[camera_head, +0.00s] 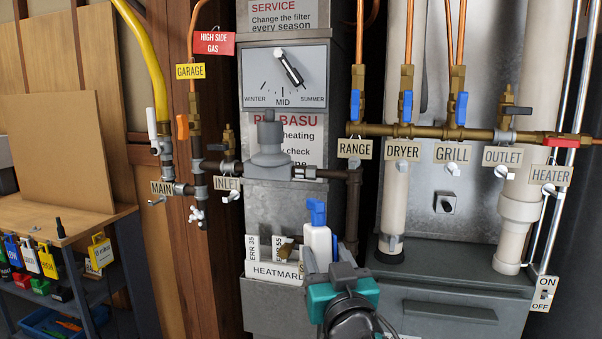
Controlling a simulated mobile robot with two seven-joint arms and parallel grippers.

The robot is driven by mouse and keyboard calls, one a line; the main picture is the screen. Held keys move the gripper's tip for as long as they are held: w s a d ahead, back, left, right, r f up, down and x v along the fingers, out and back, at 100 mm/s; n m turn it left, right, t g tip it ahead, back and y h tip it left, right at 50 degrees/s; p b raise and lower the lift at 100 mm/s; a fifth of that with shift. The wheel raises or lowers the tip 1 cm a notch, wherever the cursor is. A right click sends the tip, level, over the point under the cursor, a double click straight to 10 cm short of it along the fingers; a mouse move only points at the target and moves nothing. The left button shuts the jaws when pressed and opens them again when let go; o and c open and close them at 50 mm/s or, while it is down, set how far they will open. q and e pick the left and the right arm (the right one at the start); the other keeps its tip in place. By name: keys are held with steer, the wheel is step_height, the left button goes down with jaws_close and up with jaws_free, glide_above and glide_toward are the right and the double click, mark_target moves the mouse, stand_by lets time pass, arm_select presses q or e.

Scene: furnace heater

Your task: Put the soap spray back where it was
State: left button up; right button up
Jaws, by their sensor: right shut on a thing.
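The soap spray, a white bottle with a blue spray head (318,238), is upright just right of the white tray marked HEATMAR (272,269), in front of the grey furnace body. My right gripper (328,262), with teal parts below, reaches up from the bottom and is shut on the bottle's lower part. The gripper hides the bottle's base, so I cannot tell whether it touches a surface. My left gripper is not in view.
The tray holds cards marked ERR. A grey regulator (269,150) and dark pipe stand above and behind the bottle. A valve manifold (430,131) runs to the right. A wooden workbench (70,215) with hanging tags is at the left.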

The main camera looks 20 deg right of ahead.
steer(key=s+a+f+n+y, duration=0.1)
steer(key=s+a+f+y, duration=0.1)
steer(key=s+f, duration=0.7)
steer(key=shift+s+f+n+y, duration=0.4)
steer(key=shift+f+y, duration=0.1)
steer(key=shift+f, duration=1.2)
steer(key=shift+a+r, duration=0.1)
stand_by(0.8)
